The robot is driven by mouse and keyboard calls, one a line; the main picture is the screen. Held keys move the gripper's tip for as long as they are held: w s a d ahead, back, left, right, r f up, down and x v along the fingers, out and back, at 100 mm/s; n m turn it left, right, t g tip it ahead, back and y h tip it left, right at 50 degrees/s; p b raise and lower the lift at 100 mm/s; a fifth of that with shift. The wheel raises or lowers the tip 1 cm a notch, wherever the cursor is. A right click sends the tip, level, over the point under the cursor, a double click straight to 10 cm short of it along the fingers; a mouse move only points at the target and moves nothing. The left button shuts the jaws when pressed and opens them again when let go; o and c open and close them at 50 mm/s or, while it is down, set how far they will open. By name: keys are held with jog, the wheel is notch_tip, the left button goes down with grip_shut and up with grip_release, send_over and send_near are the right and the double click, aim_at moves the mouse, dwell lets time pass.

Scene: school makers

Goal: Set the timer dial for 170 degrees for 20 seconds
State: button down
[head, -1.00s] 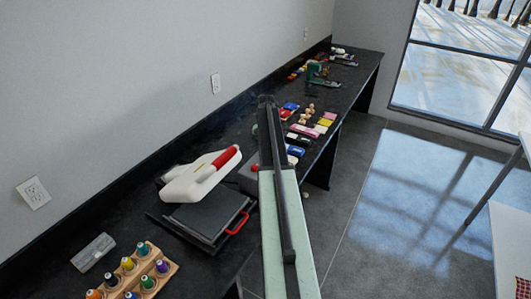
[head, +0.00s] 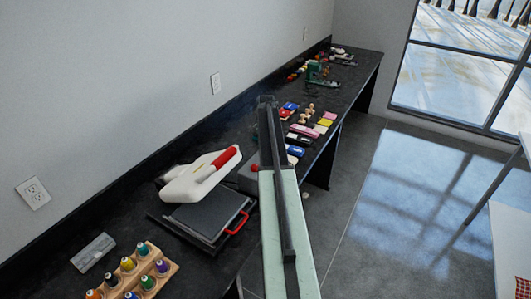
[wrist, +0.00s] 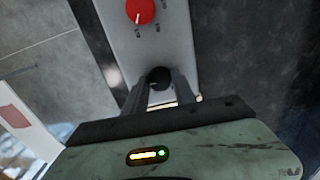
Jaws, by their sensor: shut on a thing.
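In the wrist view a grey control panel (wrist: 178,38) carries a red dial (wrist: 140,11) with a white pointer mark and small markings around it. Nearer to me on the panel is a black knob (wrist: 158,77). My gripper (wrist: 160,84) is shut on the black knob, one finger on each side. In the head view the red dial (head: 255,168) shows on the grey panel beside the heat press (head: 205,185), partly behind my arm. The press is open, with its white head, red handle and dark lower plate. My fingertips and the black knob are hidden in the head view.
The black counter (head: 105,205) runs along the wall. Thread spools in a wooden rack (head: 168,268) and a small grey block (head: 93,252) lie at the near end. Several small coloured items are farther back. The floor (head: 365,235) to the right is clear.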

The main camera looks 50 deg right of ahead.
jog(key=c, duration=1)
grip_release()
jog(key=shift+r, duration=0.1)
notch_tip(320, 180, up, 8)
jog(key=p, duration=0.8)
jog(key=shift+f, duration=0.2)
jog(key=shift+s+f, duration=0.1)
